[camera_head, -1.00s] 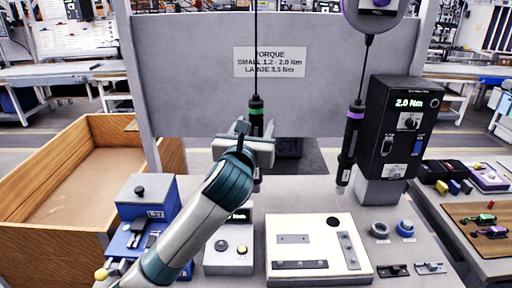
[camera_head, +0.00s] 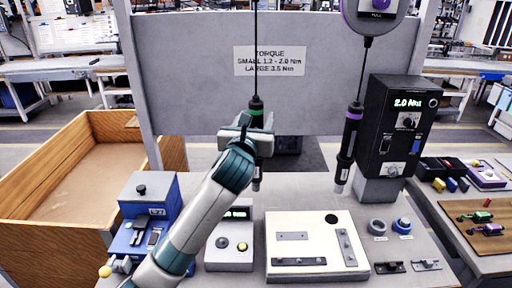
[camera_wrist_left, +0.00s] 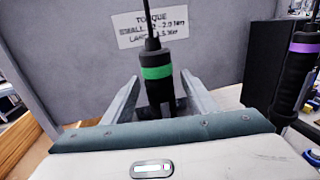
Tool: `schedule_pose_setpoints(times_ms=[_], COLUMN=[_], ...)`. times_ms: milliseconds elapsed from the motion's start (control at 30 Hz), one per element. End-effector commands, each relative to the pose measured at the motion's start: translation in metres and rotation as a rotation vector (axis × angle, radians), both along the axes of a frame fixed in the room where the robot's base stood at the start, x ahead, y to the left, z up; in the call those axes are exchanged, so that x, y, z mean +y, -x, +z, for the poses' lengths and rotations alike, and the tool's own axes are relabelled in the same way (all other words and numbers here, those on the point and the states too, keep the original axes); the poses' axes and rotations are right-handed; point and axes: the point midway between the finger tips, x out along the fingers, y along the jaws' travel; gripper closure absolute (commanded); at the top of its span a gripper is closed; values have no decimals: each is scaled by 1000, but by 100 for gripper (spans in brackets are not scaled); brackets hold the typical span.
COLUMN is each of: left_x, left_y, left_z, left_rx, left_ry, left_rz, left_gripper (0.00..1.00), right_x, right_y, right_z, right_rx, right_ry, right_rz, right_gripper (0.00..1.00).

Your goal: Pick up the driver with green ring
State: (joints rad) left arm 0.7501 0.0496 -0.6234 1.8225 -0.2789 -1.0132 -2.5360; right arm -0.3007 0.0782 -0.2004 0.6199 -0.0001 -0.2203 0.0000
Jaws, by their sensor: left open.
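The driver with the green ring (camera_head: 256,106) hangs upright on a cable in front of the grey panel in the head view. In the left wrist view the green-ring driver (camera_wrist_left: 156,72) stands between the two fingers, with its lower part hidden behind my gripper body. My left gripper (camera_head: 254,122) is open around the driver, just below the green ring. It also shows in the left wrist view (camera_wrist_left: 160,98), with a gap between each finger and the driver. A second driver with a purple ring (camera_head: 350,140) hangs to the right. My right gripper is not seen.
A black torque controller (camera_head: 400,125) reading 2.0 Nm stands right of the purple-ring driver. A blue device (camera_head: 148,205), a grey box (camera_head: 230,258) and a white fixture plate (camera_head: 310,245) are on the table. A wooden crate (camera_head: 60,240) lies at the left.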

Motion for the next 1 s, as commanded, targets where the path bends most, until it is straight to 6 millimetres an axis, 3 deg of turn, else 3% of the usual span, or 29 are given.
schedule_pose_setpoints(times_ms=[267,500,1000], left_x=[0,0,0], left_y=[0,0,0], left_z=[0,0,7], left_rx=[0,0,-4], left_ry=[0,0,1], left_rz=[0,0,0], left_gripper=[48,100,100], right_x=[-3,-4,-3], right_y=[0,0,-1], right_z=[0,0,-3], right_rx=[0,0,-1], right_ry=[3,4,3], right_rz=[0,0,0], right_gripper=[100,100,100])
